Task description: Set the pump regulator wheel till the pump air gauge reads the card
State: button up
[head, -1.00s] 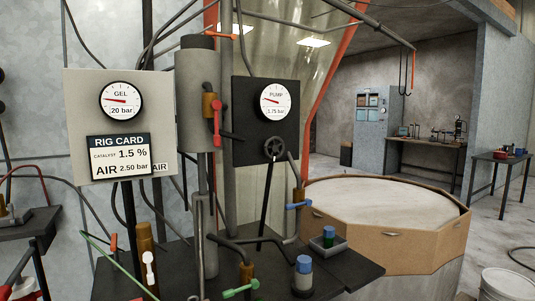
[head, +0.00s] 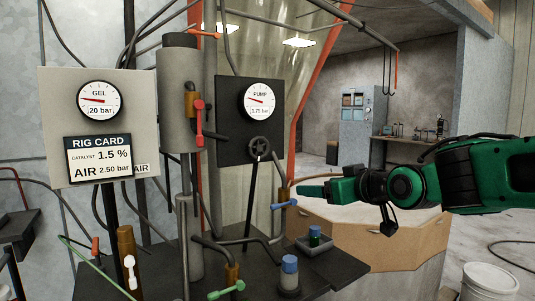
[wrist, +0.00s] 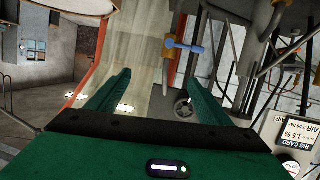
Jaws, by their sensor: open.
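The regulator wheel (head: 259,148) is a small dark handwheel on the black panel (head: 228,150), below the white round pump gauge (head: 260,100). The pump gauge reads 1.75 bar. The rig card (head: 99,160) on the left gives AIR 2.50 bar and catalyst 1.5 %. My green gripper (head: 312,190) is right of the wheel and apart from it. In the wrist view my gripper (wrist: 158,76) has its two fingers spread with nothing between them. The wheel (wrist: 184,109) shows there beside the right finger, farther off.
A blue-handled valve (head: 285,204) lies between my gripper and the panel. A red-handled valve (head: 199,122) is left of the panel. The gel gauge (head: 99,100) reads 20 bar. A blue-capped pot (head: 290,268) and a small tray (head: 335,246) sit on the dark bench below.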

aim_at(262, 148)
jog(key=a+r+n+t+y, duration=0.2)
jog(key=a+r+y, duration=0.2)
jog(key=a+r, duration=0.45)
jog(key=x, duration=0.7)
jog(key=f+x, duration=0.1)
jog(key=x, duration=0.3)
jog(key=shift+a+f, duration=0.15)
jog(key=shift+c, duration=0.6)
jog(key=c, duration=0.9)
jog(key=shift+d, duration=0.35)
jog(key=shift+a, duration=0.15)
